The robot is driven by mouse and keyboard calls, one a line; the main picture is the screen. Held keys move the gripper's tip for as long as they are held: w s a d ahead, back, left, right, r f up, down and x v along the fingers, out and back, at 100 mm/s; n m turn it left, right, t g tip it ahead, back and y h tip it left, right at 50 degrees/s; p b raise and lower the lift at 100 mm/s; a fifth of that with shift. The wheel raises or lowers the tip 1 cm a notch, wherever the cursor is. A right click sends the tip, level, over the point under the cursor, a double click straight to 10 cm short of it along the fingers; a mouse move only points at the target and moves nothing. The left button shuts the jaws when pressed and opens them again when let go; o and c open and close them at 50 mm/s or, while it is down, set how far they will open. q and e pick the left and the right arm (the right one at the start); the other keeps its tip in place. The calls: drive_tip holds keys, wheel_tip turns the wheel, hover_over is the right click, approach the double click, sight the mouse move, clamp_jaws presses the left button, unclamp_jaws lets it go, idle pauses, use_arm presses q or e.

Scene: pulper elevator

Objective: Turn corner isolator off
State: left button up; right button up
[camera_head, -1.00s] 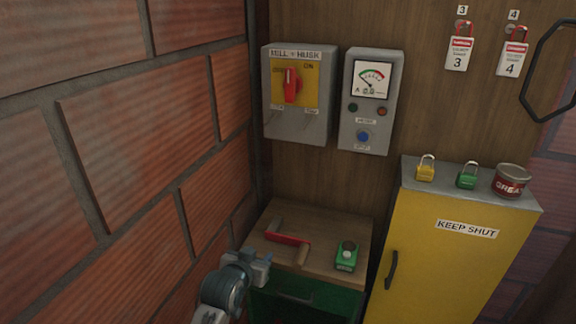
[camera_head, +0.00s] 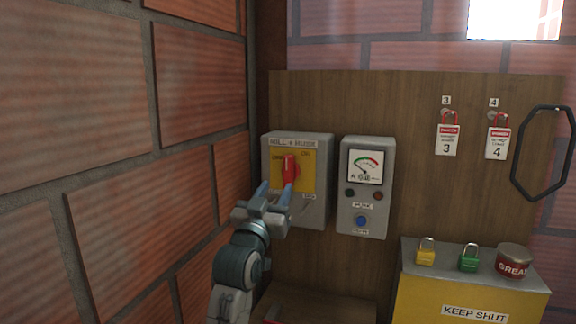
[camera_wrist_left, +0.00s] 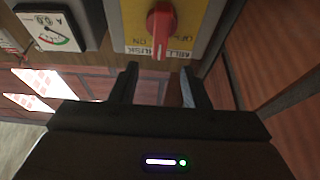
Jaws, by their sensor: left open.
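The corner isolator is a grey box (camera_head: 312,216) labelled MILL + HUSK, mounted on the wooden panel beside the brick corner. Its red handle (camera_head: 289,169) sits on a yellow plate (camera_head: 307,172) and stands roughly upright in the head view. The handle also shows in the left wrist view (camera_wrist_left: 160,24), beyond the fingertips. My left gripper (camera_head: 274,190) is open, just in front of the box, with its fingers pointing at the handle. In the left wrist view the space between the fingers is empty (camera_wrist_left: 157,84). Part of the plate's lettering is hidden. My right gripper is not in view.
A grey meter box (camera_head: 365,188) with a dial and blue button is just right of the isolator. The brick wall (camera_head: 100,160) is close on the left. A yellow cabinet (camera_head: 420,298) with padlocks and a tin stands lower right.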

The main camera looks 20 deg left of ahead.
sight(287, 167)
use_arm(q)
drive_tip(key=p+x, duration=0.4)
drive_tip(key=x, duration=0.6)
drive_tip(key=shift+w+r, duration=0.1)
clamp_jaws()
